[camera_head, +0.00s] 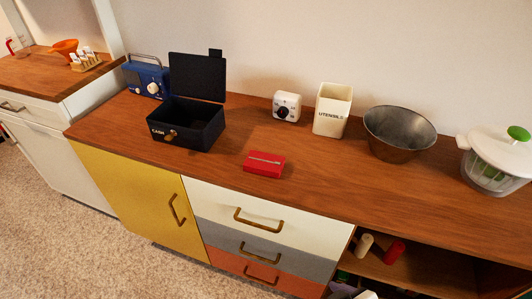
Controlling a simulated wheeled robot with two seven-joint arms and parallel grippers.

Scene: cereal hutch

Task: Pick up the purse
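A small red purse (264,164) with a pale line across its top lies flat on the wooden counter (230,170), near its front edge. It is just right of an open black cash box (188,126). Nothing covers the purse. Neither my left nor my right gripper shows in the head view.
A white timer (286,107), a utensil holder (333,110), a metal bowl (398,134) and a salad spinner (495,160) stand along the back and right. The counter around the purse is clear. Drawers (240,220) lie below.

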